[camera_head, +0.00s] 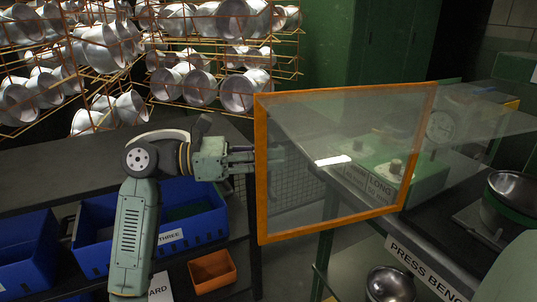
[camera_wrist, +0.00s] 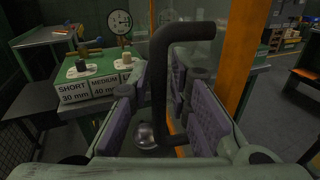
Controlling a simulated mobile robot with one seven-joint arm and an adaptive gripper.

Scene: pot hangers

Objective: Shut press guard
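The press guard is a clear panel in an orange frame (camera_head: 262,190), standing swung out from the bench in the head view. Its orange upright (camera_wrist: 243,60) rises right of centre in the wrist view. A black bar handle (camera_wrist: 159,85) on the guard stands between my gripper's fingers. My gripper (camera_head: 250,160) is at the frame's left edge in the head view. In the wrist view my gripper (camera_wrist: 168,120) is open, with purple pads on both sides of the handle and gaps between. The handle looks nearer the left pad; contact cannot be told.
A green box with labelled knobs (camera_wrist: 88,88) and a dial gauge (camera_head: 441,125) sit behind the guard. The press bench (camera_head: 425,262) is at right. Blue bins (camera_head: 190,238) and an orange bin (camera_head: 212,271) lie beneath my arm. Pots hang on racks (camera_head: 200,50) behind.

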